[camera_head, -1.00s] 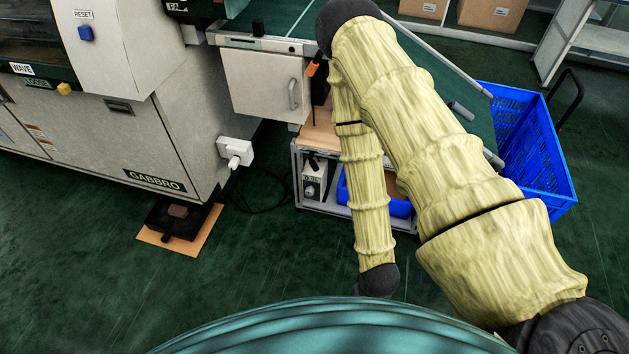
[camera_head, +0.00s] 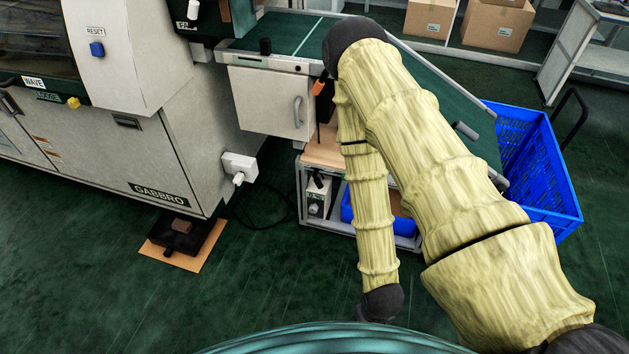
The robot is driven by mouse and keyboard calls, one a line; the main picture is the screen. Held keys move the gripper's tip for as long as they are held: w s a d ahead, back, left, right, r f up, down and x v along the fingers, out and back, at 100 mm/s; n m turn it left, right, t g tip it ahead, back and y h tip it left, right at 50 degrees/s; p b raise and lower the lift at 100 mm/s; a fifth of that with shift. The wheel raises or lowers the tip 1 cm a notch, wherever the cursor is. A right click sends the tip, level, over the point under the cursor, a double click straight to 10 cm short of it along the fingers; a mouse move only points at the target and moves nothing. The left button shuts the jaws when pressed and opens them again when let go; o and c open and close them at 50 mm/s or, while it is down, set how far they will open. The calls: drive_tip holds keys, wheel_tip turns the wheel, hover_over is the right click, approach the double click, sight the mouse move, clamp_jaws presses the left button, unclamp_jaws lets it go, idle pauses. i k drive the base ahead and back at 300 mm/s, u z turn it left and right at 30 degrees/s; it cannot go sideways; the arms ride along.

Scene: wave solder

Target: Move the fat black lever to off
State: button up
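I cannot pick out a fat black lever for certain.
The grey GABBRO machine (camera_head: 175,150) fills the left, with a blue RESET button (camera_head: 97,49). A black pedal-like block (camera_head: 183,237) lies on an orange mat. A blue crate (camera_head: 545,170) stands right of the conveyor (camera_head: 300,32). The green floor (camera_head: 90,285) at lower left is clear.

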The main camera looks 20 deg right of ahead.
sight(316, 180)
drive_tip(key=z, duration=0.05)
drive_tip(key=k, duration=1.05)
drive_tip(key=u, duration=1.25)
drive_tip(key=i, duration=1.3)
drive_tip(key=z, duration=0.85)
drive_tip(key=i, duration=0.4)
drive_tip(key=z, duration=0.45)
